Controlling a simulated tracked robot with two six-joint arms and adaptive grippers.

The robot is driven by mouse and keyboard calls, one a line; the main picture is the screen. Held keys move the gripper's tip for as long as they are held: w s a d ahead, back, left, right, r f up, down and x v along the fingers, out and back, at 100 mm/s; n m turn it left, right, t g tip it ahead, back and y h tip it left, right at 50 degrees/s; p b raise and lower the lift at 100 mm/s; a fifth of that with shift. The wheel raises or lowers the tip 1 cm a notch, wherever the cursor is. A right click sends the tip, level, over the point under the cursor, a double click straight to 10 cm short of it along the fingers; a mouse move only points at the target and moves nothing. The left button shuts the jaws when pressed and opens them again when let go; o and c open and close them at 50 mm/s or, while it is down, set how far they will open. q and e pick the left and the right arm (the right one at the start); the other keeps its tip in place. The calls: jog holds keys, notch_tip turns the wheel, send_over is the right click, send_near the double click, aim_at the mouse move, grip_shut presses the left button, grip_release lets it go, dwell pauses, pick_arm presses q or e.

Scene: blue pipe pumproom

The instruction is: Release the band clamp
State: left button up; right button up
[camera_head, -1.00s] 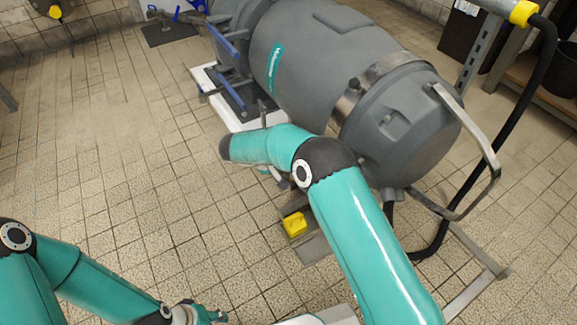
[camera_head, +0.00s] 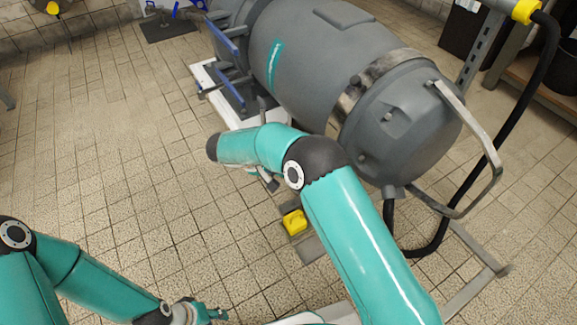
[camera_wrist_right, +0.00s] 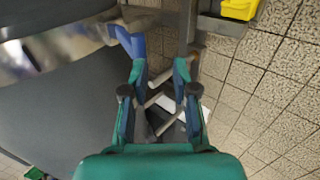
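The band clamp (camera_head: 378,70) is a shiny metal band around the grey tank, just before its domed end cap. In the right wrist view the band (camera_wrist_right: 70,48) crosses the upper left, with a blue lever-like piece (camera_wrist_right: 130,42) at its right end. My right gripper (camera_wrist_right: 159,70) is open and empty, with its left fingertip close below the blue piece; I cannot tell whether they touch. In the head view my right arm hides part of the band's near side and most of that gripper. My left gripper (camera_head: 212,314) is low at the bottom edge, away from the tank.
The grey tank (camera_head: 320,55) lies on a metal frame. The end cap (camera_head: 400,130) carries a curved metal handle (camera_head: 480,140), with a black hose (camera_head: 510,110) behind it. A yellow block (camera_head: 295,222) sits low near the frame. The tiled floor at left is clear.

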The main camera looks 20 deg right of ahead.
jog(key=v, duration=0.9)
jog(key=shift+d+r, duration=0.2)
jog(key=shift+r, duration=0.1)
jog(key=shift+w, duration=0.1)
